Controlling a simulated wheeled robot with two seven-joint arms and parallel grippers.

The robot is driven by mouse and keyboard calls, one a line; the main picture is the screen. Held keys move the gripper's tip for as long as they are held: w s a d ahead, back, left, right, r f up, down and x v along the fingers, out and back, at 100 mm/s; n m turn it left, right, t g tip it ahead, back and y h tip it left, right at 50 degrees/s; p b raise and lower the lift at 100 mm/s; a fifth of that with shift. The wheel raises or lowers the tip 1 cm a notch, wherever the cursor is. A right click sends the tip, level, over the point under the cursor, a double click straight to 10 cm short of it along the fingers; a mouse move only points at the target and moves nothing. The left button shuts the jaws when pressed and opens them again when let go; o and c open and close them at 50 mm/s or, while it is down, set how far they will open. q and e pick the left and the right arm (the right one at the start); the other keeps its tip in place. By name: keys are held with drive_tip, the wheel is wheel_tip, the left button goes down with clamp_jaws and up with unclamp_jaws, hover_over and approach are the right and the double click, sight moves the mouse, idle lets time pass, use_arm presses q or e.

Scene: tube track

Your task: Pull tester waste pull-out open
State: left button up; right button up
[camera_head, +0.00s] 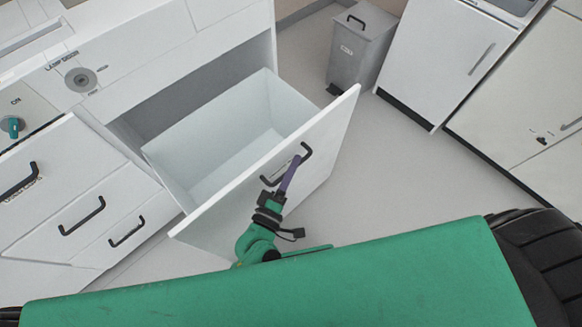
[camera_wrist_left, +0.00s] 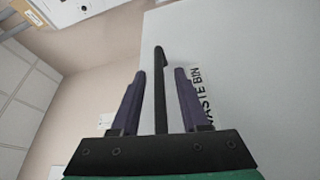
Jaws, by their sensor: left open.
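The waste pull-out (camera_head: 315,150) stands well out from the cabinet, with its white front panel tilted in the picture and an empty-looking pale bin (camera_head: 215,135) behind it. Its black bar handle (camera_head: 304,155) is on the outer face of the panel. My left gripper (camera_head: 291,172) is at this handle. In the left wrist view, the handle (camera_wrist_left: 160,85) runs between the two purple fingers of my left gripper (camera_wrist_left: 160,95), with gaps on both sides. The fingers are open. The panel's lettering "WASTE BIN" (camera_wrist_left: 202,97) is partly hidden by a finger. My right gripper is not in view.
Closed drawers with black handles (camera_head: 82,216) are at the left. A grey pedal bin (camera_head: 358,45) and a white cabinet (camera_head: 440,60) stand at the back right. Bare floor (camera_head: 400,160) lies right of the pull-out.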

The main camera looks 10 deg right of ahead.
use_arm(q)
drive_tip(key=v, duration=1.4)
drive_tip(key=shift+s+b, duration=0.25)
drive_tip(key=shift+b, duration=0.05)
drive_tip(key=shift+a+f, duration=0.1)
